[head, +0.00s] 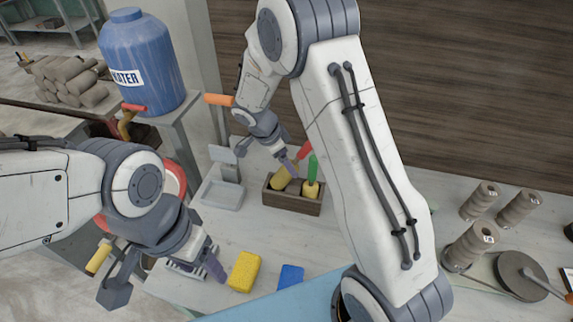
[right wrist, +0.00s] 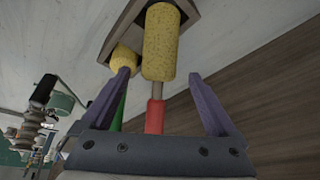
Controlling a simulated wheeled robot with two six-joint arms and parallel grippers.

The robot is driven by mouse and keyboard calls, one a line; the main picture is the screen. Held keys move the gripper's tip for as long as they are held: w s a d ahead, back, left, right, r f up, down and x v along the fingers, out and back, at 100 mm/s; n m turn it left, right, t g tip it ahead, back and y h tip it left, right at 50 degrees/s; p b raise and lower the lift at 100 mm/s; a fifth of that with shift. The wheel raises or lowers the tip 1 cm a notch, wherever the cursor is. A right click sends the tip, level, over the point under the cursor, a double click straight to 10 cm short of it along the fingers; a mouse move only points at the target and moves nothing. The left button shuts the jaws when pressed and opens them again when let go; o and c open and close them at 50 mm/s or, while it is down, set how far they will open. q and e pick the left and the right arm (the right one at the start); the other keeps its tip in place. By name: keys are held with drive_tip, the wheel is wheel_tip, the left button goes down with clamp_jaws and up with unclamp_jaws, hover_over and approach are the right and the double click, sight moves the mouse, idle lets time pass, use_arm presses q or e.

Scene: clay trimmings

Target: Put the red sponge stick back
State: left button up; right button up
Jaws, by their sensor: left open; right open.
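The red sponge stick, with a red handle (head: 304,150) and a yellow sponge end (head: 281,178), leans at the left part of the small wooden box (head: 290,203), sponge down. In the right wrist view its sponge (right wrist: 162,45) is at the box and its red handle (right wrist: 155,116) runs between the fingers. My right gripper (right wrist: 165,95) is open around it, with gaps on both sides. A green-handled sponge stick (head: 313,168) stands in the right part of the box. My left gripper (head: 204,262) is open and empty, left of a yellow sponge block (head: 244,271).
A blue sponge (head: 290,276) lies at the front of the table. A grey stand with a shallow tray (head: 222,194) is left of the box. A blue water barrel (head: 147,62) stands behind left. Several spools (head: 476,241) stand at the right.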

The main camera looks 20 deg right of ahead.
sight(275, 183)
drive_tip(key=shift+d+f, duration=0.25)
drive_tip(key=shift+f, duration=0.45)
clamp_jaws()
wheel_tip(275, 183, up, 9)
drive_tip(key=b, duration=0.2)
drive_tip(key=shift+b, duration=0.3)
drive_tip(key=f+n+h+b, duration=0.1)
drive_tip(key=b, duration=0.1)
drive_tip(key=s+f+n+t+b, duration=0.1)
drive_tip(key=b, duration=0.1)
drive_tip(key=a+f+n+t+h+b, duration=0.1)
drive_tip(key=b, duration=0.1)
drive_tip(key=shift+s+h+b, duration=0.3)
drive_tip(key=a+f+n+t+b, duration=0.1)
drive_tip(key=f+t, duration=0.1)
drive_tip(key=f, duration=0.1)
drive_tip(key=a+f+n+t+b, duration=0.1)
drive_tip(key=f+n+b, duration=0.1)
drive_tip(key=f, duration=0.2)
drive_tip(key=a+f+n+t+h+b, duration=0.1)
drive_tip(key=f+n+t+b, duration=0.1)
drive_tip(key=f, duration=0.2)
drive_tip(key=shift+w+a+f+t, duration=0.1)
drive_tip(key=shift+a+f+t, duration=0.2)
drive_tip(key=shift+a, duration=0.1)
